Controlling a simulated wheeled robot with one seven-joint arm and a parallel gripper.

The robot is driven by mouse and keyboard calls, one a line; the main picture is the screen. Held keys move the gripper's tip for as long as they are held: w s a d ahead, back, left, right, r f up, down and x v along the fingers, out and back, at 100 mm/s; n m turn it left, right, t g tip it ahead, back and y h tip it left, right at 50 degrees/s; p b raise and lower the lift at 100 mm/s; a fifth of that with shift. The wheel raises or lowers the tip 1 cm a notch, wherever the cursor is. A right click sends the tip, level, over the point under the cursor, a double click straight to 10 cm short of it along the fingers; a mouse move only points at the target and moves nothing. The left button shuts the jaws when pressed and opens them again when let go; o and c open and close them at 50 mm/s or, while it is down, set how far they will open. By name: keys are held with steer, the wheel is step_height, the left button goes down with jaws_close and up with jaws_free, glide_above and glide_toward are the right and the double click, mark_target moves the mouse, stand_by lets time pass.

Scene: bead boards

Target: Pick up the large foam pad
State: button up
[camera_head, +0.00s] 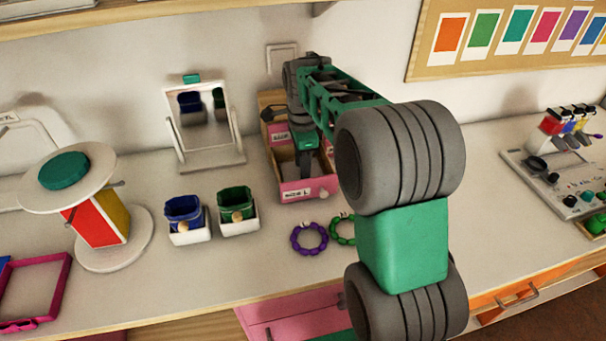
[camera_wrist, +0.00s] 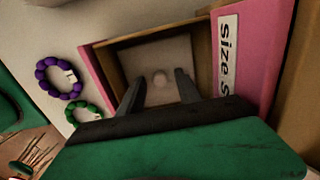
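The pink-fronted box labelled "size L" (camera_head: 295,190) stands open on the counter. In the wrist view its pink wall (camera_wrist: 104,80) is at the left. A pale, flat square with a small round knob, seemingly the large foam pad (camera_wrist: 142,62), lies inside it. My gripper (camera_head: 304,165) points down into this box. In the wrist view my gripper (camera_wrist: 160,88) has its two fingers apart, with the knob seen between them and nothing held. The fingers appear above the pad; whether they touch it is unclear.
A box labelled "Size S" (camera_wrist: 228,55) stands directly behind. A purple bead ring (camera_head: 309,239) and a green bead ring (camera_head: 342,229) lie in front. Blue (camera_head: 184,209) and green (camera_head: 236,200) pouches in white holders and a mirror (camera_head: 204,118) stand to the left.

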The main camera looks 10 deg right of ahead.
jaws_close()
stand_by(0.5)
